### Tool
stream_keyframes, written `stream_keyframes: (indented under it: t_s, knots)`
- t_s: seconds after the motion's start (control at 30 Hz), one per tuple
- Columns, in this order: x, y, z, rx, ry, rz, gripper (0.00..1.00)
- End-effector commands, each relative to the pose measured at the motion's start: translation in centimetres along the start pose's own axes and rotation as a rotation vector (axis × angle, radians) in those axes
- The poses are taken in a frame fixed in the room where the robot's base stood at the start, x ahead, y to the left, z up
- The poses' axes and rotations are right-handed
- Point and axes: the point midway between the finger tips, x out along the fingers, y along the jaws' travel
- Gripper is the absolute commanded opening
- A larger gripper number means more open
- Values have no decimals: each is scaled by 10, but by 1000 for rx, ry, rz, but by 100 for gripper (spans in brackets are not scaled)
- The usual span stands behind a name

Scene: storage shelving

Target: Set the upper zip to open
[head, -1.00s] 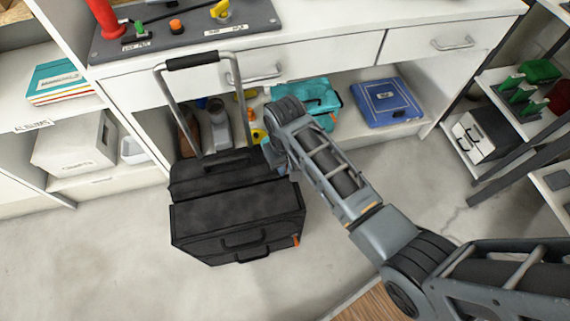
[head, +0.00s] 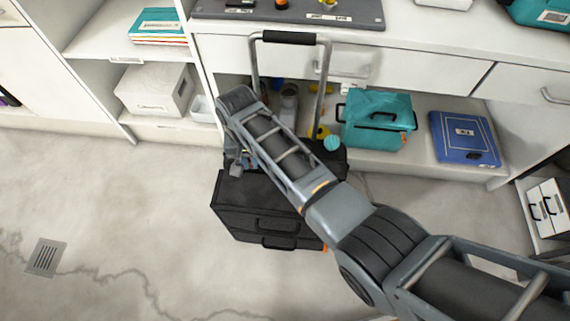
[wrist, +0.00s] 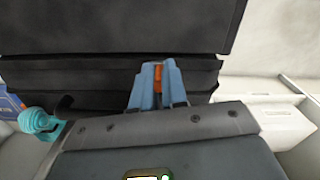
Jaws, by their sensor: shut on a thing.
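The black suitcase (head: 262,222) stands on the floor in front of the cabinet, its pull handle (head: 290,38) raised. In the wrist view its dark side (wrist: 110,25) fills the upper part, with a seam running across. My gripper (wrist: 157,66) is shut on an orange zip pull (wrist: 157,78) at that seam. In the head view my gripper (head: 238,160) is at the suitcase's upper left end; my arm hides its fingertips and much of the suitcase top. A second orange pull (head: 325,247) shows low at the suitcase's right corner.
A teal bag (head: 375,135) and a blue case (head: 464,138) sit on the low shelf behind. A white box (head: 155,90) is on the left shelf. A floor drain (head: 46,257) lies at the left. The floor left and front is clear.

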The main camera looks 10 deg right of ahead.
Motion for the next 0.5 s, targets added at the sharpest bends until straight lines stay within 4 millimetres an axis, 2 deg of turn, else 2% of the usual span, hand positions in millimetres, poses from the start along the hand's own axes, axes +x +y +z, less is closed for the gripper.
stream_keyframes:
  t_s: [0.03,0.2,0.33,0.5]
  knots:
    - [4,-14,-4,-4,4,-2,0]
    - [3,-45,-10,-2,4,-2,0]
    - [2,-58,-13,1,4,-2,0]
    - [0,-66,-15,1,3,-2,0]
